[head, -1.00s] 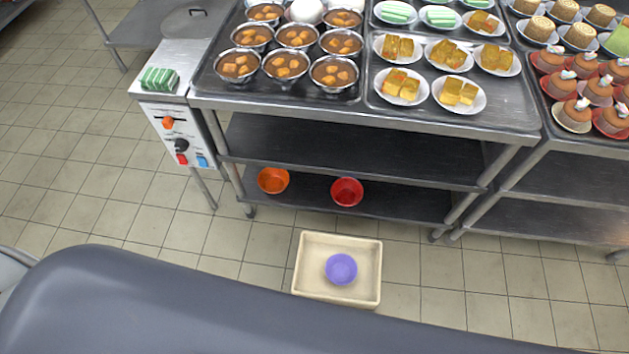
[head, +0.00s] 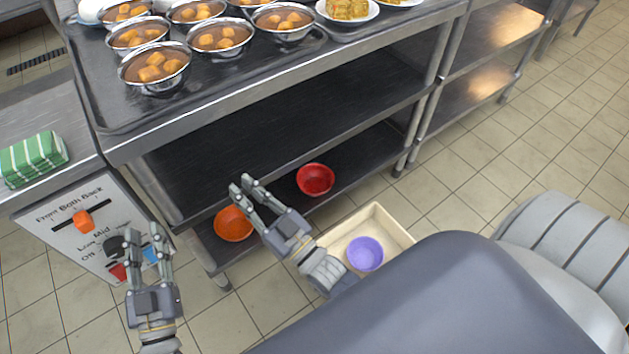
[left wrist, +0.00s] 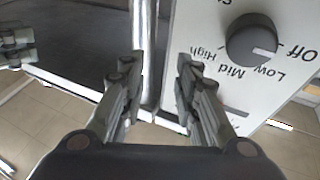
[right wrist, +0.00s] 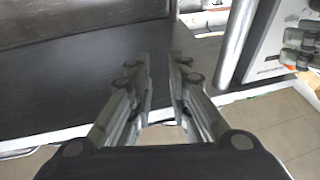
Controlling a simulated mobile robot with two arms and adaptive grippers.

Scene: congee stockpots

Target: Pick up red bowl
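The red bowl (head: 315,180) sits on the bottom shelf of the metal rack, right of the orange bowl, in the head view. My right gripper (head: 247,185) is left of the red bowl, over the orange bowl's right edge in the picture, open and empty. In the right wrist view its fingers (right wrist: 163,65) are apart with dark shelf surface beyond them. My left gripper (head: 143,238) is in front of the control panel, open and empty. Its fingers (left wrist: 157,60) are apart in the left wrist view, near a metal post. The red bowl is in neither wrist view.
The orange bowl (head: 233,223) is on the same shelf (head: 352,158). A cream bin (head: 391,224) on the floor holds a purple bowl (head: 365,254). The control panel (head: 52,228) stands at left. Upper shelves (head: 290,112) hang above the bowls.

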